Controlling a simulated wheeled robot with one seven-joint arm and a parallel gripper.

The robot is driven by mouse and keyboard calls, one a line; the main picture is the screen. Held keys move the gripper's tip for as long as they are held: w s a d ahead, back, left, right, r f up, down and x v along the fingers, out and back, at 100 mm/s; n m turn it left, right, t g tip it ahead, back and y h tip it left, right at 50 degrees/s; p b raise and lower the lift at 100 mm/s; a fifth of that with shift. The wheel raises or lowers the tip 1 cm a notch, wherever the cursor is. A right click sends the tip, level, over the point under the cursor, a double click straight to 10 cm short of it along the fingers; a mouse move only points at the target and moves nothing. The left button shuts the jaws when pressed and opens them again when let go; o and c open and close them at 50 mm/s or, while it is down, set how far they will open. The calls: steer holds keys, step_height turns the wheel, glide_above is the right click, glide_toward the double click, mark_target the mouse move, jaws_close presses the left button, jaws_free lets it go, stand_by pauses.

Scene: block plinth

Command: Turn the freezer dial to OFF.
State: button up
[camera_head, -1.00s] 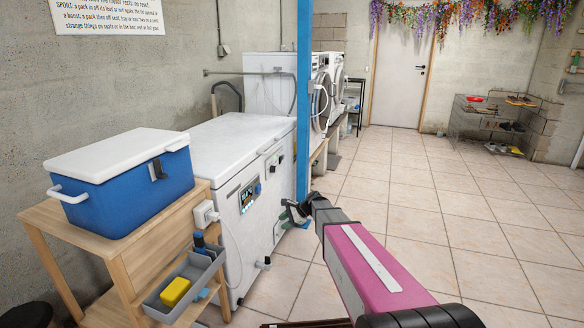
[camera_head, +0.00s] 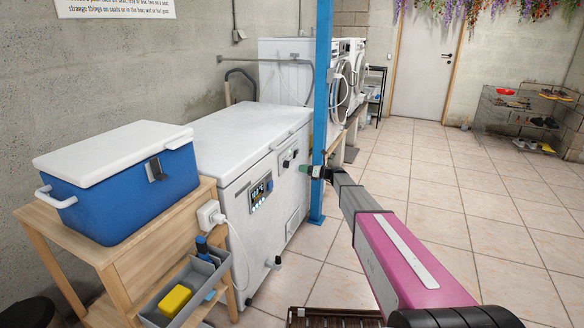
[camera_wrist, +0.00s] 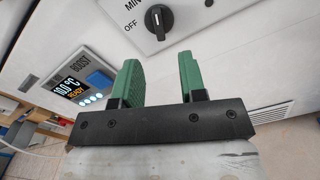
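The white chest freezer (camera_head: 245,150) stands along the left wall. Its dial (camera_head: 289,158) is on a small panel on the upper front. In the wrist view the black dial (camera_wrist: 159,21) has OFF printed to its left and MIN above that. A white mark shows on the dial's upper left part; which label it points at exactly I cannot tell. My gripper (camera_wrist: 160,62) has two green fingers, apart and with nothing between them. They are short of the dial, below it in the wrist view. In the head view my gripper (camera_head: 306,171) is just right of the dial panel.
A blue post (camera_head: 320,110) stands close behind my gripper. A display panel with a blue BOOST button (camera_wrist: 98,78) sits left of the dial. A blue cooler (camera_head: 125,190) stands on a wooden stand (camera_head: 150,245) at left. Tiled floor (camera_head: 440,190) is open at right.

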mark_target(287, 165)
steer(key=x, duration=0.7)
steer(key=shift+a, duration=0.2)
jaws_close()
